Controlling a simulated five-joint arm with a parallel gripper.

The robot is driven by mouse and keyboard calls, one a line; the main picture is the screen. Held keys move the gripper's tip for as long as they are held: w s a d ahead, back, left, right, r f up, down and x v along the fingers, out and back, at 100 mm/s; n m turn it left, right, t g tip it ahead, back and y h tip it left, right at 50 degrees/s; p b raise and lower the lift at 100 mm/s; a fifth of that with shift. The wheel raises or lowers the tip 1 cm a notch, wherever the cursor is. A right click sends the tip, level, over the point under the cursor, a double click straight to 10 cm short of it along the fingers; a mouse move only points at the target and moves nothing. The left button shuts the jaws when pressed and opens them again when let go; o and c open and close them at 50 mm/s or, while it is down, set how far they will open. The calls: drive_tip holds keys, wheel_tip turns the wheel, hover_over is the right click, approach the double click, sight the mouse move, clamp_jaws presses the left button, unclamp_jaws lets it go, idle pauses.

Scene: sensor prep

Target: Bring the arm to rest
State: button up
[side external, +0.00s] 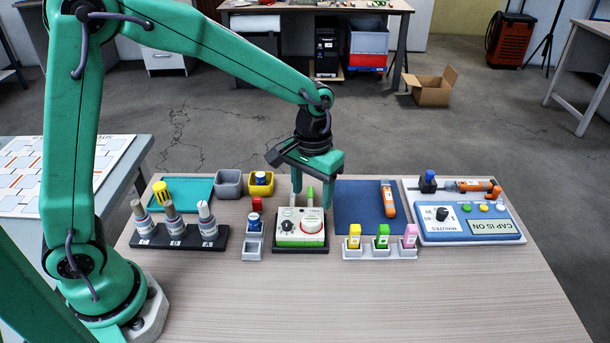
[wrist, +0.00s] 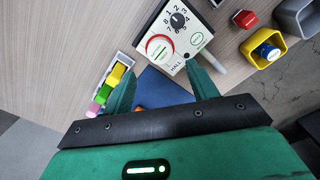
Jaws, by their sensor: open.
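My gripper (side external: 311,193) is open and points down over the table, just above and behind the white and green dial box (side external: 300,228). Nothing shows between its fingers in the wrist view (wrist: 160,72). That view shows the dial box (wrist: 170,30) beyond the fingertips, with a black dial and a red-ringed round part. My arm reaches in from the left, bent at the elbow.
An orange instrument (side external: 388,200) lies on a blue mat (side external: 352,212). Yellow, green and pink pieces (side external: 382,238) stand in front. A panel (side external: 468,230) reading "CAP IS ON" is right; a bottle rack (side external: 180,238), teal tray (side external: 198,190) and grey bin (side external: 229,184) are left. The front table is clear.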

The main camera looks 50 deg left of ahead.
sight(311, 219)
drive_tip(key=shift+f, duration=3.7)
drive_tip(key=c, duration=0.6)
drive_tip(key=shift+c, duration=0.2)
drive_tip(key=shift+m, duration=0.4)
drive_tip(key=m, duration=1.1)
drive_tip(key=o, duration=0.5)
drive_tip(key=shift+o, duration=0.2)
